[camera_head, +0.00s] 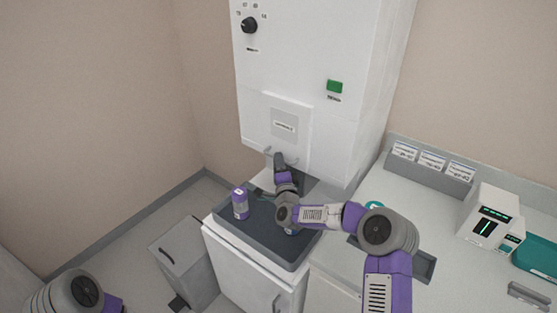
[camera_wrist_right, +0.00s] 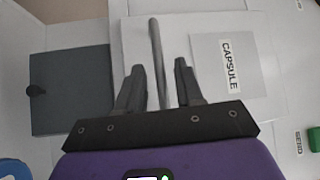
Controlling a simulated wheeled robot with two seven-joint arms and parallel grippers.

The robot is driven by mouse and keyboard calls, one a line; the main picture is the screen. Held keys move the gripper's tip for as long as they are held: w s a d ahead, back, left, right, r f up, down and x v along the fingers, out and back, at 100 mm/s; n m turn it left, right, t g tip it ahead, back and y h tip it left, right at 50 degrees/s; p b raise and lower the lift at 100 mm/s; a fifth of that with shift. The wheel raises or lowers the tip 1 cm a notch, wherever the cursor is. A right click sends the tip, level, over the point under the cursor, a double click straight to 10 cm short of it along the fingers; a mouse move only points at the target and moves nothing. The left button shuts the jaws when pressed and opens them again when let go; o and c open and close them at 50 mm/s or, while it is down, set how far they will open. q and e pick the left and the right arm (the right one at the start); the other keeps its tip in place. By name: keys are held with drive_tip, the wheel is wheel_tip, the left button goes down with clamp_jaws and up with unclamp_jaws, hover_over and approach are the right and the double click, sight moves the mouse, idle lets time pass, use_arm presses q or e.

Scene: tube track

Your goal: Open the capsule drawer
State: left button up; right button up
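The capsule drawer (camera_head: 263,122) is a white front on the tall white machine, with a grey labelled panel (camera_head: 291,116). In the right wrist view the panel (camera_wrist_right: 212,80) reads CAPSULE. The drawer's grey bar handle (camera_wrist_right: 154,45) runs between the fingers of my right gripper (camera_wrist_right: 159,72). The fingers are apart, with gaps to the bar on both sides, so the gripper is open around it. In the head view my right gripper (camera_head: 279,157) is at the drawer's lower edge. My left arm shows at the bottom left, its gripper out of view.
A purple capsule canister (camera_head: 241,204) stands on the dark tray (camera_head: 229,224) below the machine. A green button (camera_head: 335,87) and black knob (camera_head: 249,25) are on the machine. A grey bin (camera_head: 184,262) stands left; a counter with a white device (camera_head: 488,217) is right.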

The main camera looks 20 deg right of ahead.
drive_tip(key=shift+w+d+r, duration=0.1)
drive_tip(key=shift+w+r, duration=0.05)
drive_tip(key=shift+w, duration=0.9)
clamp_jaws()
